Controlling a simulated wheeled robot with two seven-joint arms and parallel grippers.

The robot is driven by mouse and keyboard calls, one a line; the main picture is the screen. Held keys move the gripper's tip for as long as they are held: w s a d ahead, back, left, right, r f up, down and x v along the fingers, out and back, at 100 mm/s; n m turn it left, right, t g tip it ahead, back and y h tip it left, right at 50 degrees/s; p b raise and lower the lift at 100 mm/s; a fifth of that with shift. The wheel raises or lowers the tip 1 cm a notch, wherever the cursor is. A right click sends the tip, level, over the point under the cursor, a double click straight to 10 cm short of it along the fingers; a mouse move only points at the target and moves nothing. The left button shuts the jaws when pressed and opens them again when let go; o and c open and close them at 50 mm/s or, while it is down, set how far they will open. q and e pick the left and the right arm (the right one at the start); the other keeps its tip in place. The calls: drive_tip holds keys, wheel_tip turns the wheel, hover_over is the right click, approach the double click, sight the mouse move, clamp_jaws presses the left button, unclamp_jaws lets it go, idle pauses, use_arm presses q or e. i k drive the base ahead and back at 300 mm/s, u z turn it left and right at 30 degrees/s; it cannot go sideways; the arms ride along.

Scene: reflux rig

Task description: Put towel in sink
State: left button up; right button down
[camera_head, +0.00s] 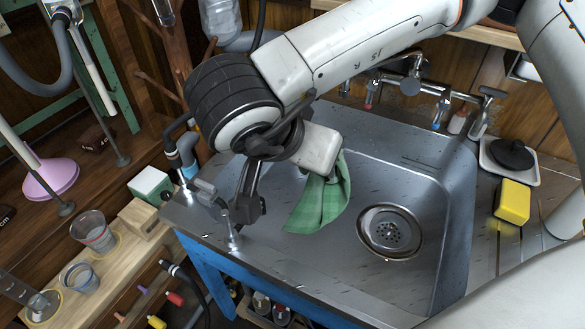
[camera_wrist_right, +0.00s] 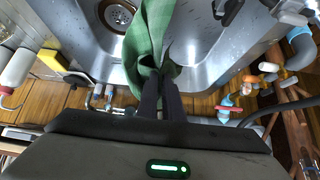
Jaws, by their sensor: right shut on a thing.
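The green checked towel (camera_head: 320,205) hangs over the left part of the steel sink basin (camera_head: 375,180), left of the round drain (camera_head: 390,232). My right gripper (camera_head: 323,172) reaches in from the upper right and holds the towel by its upper end. In the right wrist view the dark fingers (camera_wrist_right: 160,88) are shut on the bunched green towel (camera_wrist_right: 150,42), with the sink (camera_wrist_right: 205,40) beyond. I cannot tell whether the towel's lower edge touches the basin floor. My left gripper is not in view.
Taps (camera_head: 412,85) stand along the sink's back edge. A yellow sponge (camera_head: 512,202) and a dark round item on a white dish (camera_head: 510,158) lie at right. Beakers (camera_head: 92,232) stand on a wooden rack at left, near a pink plunger-like item (camera_head: 50,178).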

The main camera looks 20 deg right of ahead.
sight(434, 180)
drive_tip(key=u, duration=0.3)
drive_tip(key=k, duration=1.15)
drive_tip(key=u, duration=0.15)
drive_tip(key=i, duration=0.45)
drive_tip(key=u, duration=0.05)
